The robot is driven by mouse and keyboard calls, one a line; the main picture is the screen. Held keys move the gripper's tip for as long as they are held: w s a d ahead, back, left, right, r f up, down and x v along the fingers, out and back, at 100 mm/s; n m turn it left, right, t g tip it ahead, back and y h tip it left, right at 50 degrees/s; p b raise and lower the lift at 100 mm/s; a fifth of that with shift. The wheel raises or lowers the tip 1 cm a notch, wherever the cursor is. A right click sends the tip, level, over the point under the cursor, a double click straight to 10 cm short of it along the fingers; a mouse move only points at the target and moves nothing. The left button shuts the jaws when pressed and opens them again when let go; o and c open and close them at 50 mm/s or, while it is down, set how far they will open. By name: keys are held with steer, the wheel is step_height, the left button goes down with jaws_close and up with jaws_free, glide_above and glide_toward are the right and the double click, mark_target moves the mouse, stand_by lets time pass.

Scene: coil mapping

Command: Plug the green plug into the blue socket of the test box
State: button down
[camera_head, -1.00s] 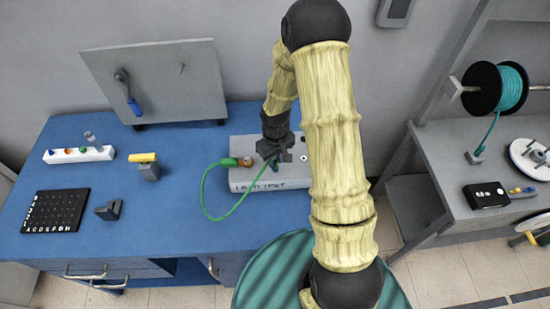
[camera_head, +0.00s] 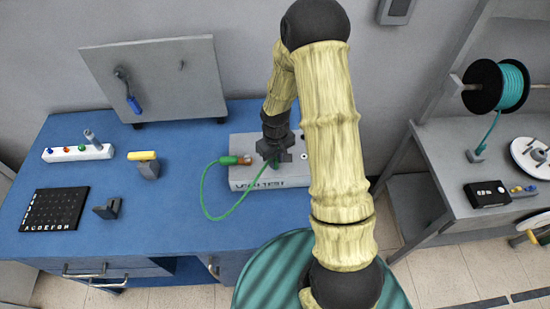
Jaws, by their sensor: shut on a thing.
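The grey test box (camera_head: 243,179) stands on the blue bench, with dark lettering on its front. A green cable (camera_head: 222,216) loops over the bench to the left of the box. One green cable end with a brownish tip (camera_head: 232,160) lies at the box's upper left. The cable's other end runs up under my gripper (camera_head: 273,161). My gripper is shut on the green plug (camera_head: 276,167), low over the middle of the box, and mostly hides it. The blue socket is not visible, so I cannot tell whether the plug is in it.
A tilted grey panel (camera_head: 165,75) stands at the back. A white strip with coloured knobs (camera_head: 78,153), a yellow-topped block (camera_head: 148,163), a black lettered board (camera_head: 55,209) and a grey holder (camera_head: 107,209) are at left. A side table (camera_head: 465,150) with a teal spool (camera_head: 512,84) is at right.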

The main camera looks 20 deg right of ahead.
steer(key=c, duration=1.2)
jaws_free()
steer(key=shift+f, duration=0.1)
steer(key=shift+r, duration=0.2)
step_height(320, 180, up, 17)
steer(key=b, duration=0.3)
steer(key=s+f+m+t, duration=0.2)
steer(key=s+m, duration=0.1)
steer(key=s, duration=1)
steer(key=shift+m+t+b, duration=0.3)
steer(key=shift+m, duration=0.1)
